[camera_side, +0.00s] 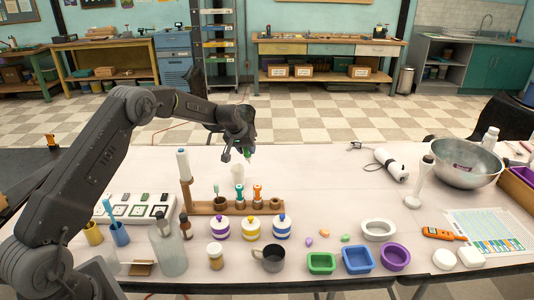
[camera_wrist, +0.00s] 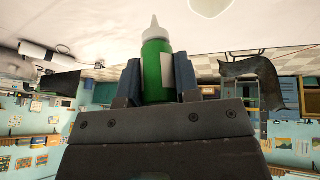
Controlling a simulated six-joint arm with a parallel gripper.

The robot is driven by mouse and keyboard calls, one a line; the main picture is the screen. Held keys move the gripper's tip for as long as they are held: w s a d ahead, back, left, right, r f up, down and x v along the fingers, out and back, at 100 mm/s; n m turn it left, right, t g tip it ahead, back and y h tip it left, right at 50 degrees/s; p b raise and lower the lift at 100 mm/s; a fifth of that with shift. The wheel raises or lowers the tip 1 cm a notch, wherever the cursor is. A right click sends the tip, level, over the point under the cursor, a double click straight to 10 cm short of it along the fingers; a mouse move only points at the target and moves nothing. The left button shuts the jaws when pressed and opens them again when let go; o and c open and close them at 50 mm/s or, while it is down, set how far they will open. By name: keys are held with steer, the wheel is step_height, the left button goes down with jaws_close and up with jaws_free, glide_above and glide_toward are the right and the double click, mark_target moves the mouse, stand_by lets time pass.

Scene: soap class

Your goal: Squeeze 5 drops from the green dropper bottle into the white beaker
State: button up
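My gripper (camera_side: 240,150) hangs above the middle of the table, behind the wooden rack. It is shut on the green dropper bottle (camera_wrist: 156,70), with one finger on each side in the wrist view. The bottle has a white cap and pointed white nozzle and a pale label. The wrist view is upside down, so the nozzle points downward. In the side view only a little green of the bottle (camera_side: 248,153) shows. A white vessel (camera_side: 238,173), seemingly the beaker, stands just below my gripper. A pale rounded shape (camera_wrist: 208,5) at the wrist view's top edge may be it. Drops cannot be made out.
The wooden rack (camera_side: 225,208) with small droppers and a white cylinder stands in front of the beaker. Striped jars (camera_side: 250,228), a glass bottle (camera_side: 167,248) and a dark mug (camera_side: 270,258) stand nearer. A metal bowl (camera_side: 465,163) is far right.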

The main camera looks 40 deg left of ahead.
steer(key=s+a+f, duration=0.1)
steer(key=a+f, duration=0.1)
steer(key=a, duration=0.4)
steer(key=shift+a+f+n+t, duration=0.3)
steer(key=shift+a, duration=0.1)
steer(key=shift+o, duration=0.2)
steer(key=shift+c, duration=0.2)
steer(key=shift+c, duration=0.3)
steer(key=shift+o, duration=0.3)
steer(key=shift+c, duration=0.3)
stand_by(0.5)
steer(key=shift+o, duration=0.3)
stand_by(2.2)
